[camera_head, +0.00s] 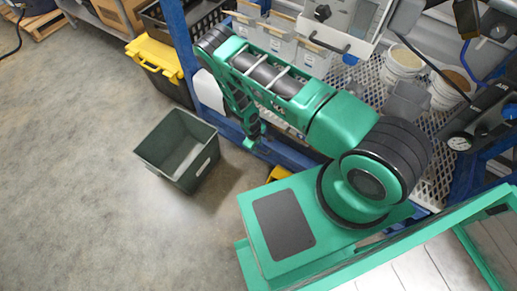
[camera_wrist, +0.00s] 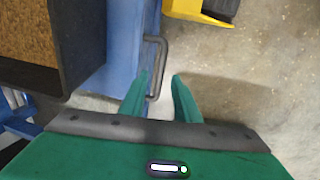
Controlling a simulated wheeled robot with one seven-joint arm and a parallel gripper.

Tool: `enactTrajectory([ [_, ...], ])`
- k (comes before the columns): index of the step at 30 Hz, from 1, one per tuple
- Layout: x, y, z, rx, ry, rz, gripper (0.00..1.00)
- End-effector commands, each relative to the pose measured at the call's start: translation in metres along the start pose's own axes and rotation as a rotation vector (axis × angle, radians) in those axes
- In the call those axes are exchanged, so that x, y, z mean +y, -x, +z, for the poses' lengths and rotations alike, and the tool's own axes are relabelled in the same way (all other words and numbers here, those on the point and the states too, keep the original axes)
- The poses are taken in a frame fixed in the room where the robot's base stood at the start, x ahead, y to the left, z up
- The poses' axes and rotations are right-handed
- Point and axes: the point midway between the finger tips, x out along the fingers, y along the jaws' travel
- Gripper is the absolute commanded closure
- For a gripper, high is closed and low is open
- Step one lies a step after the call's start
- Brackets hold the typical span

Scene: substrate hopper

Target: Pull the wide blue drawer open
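The wide blue drawer (camera_wrist: 122,50) shows in the wrist view as a blue face left of centre. A dark grey bar handle (camera_wrist: 164,52) stands out from its right side. My gripper (camera_wrist: 160,76) is open, with its two green fingers pointing toward the handle. The handle's lower part lies between the fingers in the picture, closer to the left one; I cannot tell whether they touch. In the head view my gripper (camera_head: 250,144) is low beside the blue front of the bench, and my arm hides much of that front. The handle cannot be made out there.
A dark green open bin (camera_head: 180,160) stands on the floor left of my gripper. A yellow-lidded black tote (camera_head: 155,58) is behind it. In the wrist view a black tray of brown substrate (camera_wrist: 48,78) is at upper left. Open concrete floor (camera_head: 75,150) lies left.

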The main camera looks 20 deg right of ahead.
Motion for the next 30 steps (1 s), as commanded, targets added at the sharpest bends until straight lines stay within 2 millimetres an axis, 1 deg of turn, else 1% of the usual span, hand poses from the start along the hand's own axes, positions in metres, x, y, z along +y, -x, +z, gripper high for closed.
enactTrajectory([
  [1, 0.000, -0.008, 0.001, -0.001, 0.000, 0.000, 0.71],
  [3, 0.000, -0.018, 0.001, -0.001, 0.000, 0.000, 0.71],
  [9, 0.001, -0.034, 0.000, 0.000, -0.001, 0.001, 0.71],
  [13, 0.001, -0.038, 0.000, 0.000, -0.001, 0.001, 0.71],
  [20, 0.001, -0.038, 0.000, 0.000, -0.001, 0.001, 0.71],
  [21, 0.000, -0.038, 0.000, 0.000, -0.001, 0.001, 0.75],
  [22, 0.000, -0.038, 0.000, 0.000, -0.001, 0.001, 0.82],
  [23, 0.000, -0.038, 0.000, 0.000, -0.001, 0.001, 0.90],
  [24, 0.001, -0.038, 0.000, 0.000, -0.001, 0.001, 0.99],
  [28, 0.001, -0.038, 0.000, 0.000, -0.001, 0.001, 1.00],
  [29, 0.005, -0.039, 0.004, -0.001, -0.001, 0.002, 1.00],
  [30, 0.004, -0.038, 0.002, -0.001, 0.000, 0.002, 1.00],
])
